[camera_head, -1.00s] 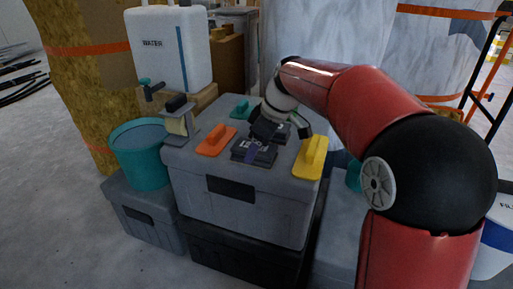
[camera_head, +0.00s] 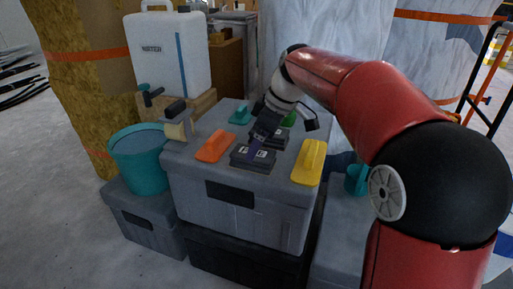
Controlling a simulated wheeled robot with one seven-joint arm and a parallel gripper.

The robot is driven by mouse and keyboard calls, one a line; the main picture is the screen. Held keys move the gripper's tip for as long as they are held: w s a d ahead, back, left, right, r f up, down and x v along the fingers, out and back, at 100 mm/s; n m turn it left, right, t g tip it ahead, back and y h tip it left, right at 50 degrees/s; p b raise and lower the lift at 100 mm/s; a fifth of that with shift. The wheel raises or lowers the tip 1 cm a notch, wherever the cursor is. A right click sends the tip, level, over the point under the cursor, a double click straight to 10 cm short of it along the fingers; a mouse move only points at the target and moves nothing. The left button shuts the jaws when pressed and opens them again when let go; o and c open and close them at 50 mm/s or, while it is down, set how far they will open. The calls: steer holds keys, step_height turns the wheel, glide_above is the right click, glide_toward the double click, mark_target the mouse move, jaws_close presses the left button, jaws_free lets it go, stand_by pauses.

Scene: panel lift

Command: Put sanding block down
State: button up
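My gripper (camera_head: 262,134) points down over the middle of a grey lidded crate (camera_head: 240,205). Its fingers look dark with a purple part, and their tips are small and partly hidden. Two dark blocks lie on the lid under and behind it, a front block (camera_head: 252,158) and a rear block (camera_head: 278,141). I cannot tell which thing is the sanding block, or whether the fingers hold or touch a block. Orange (camera_head: 214,147), yellow (camera_head: 309,163), teal (camera_head: 240,113) and green (camera_head: 290,119) handled tools lie around them, the green one partly behind the gripper.
A teal bucket (camera_head: 140,165) stands on a lower grey box (camera_head: 142,218) at the left. A white water container (camera_head: 166,55) stands behind, with a tan-and-black tool (camera_head: 176,127) near the crate's left edge. My arm fills the right side.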

mark_target(265, 156)
steer(key=v, duration=0.3)
steer(key=shift+a, duration=0.1)
steer(key=shift+s+r, duration=0.1)
steer(key=shift+s, duration=0.05)
steer(key=s+d+f+m+t+h, duration=0.1)
steer(key=s+d+f+m, duration=0.2)
steer(key=s, duration=0.5)
steer(key=s+d+f+m+t+h, duration=0.1)
steer(key=s+d+f+m, duration=0.2)
steer(key=s+d+m, duration=0.3)
steer(key=s+d+f+m+t+h, duration=0.2)
steer(key=s+d+f+m, duration=0.1)
steer(key=s, duration=0.8)
steer(key=shift+d+m, duration=0.8)
steer(key=shift+m, duration=0.2)
steer(key=shift+s, duration=0.15)
step_height(265, 156, up, 7)
steer(key=p, duration=0.7)
steer(key=shift+p, duration=0.35)
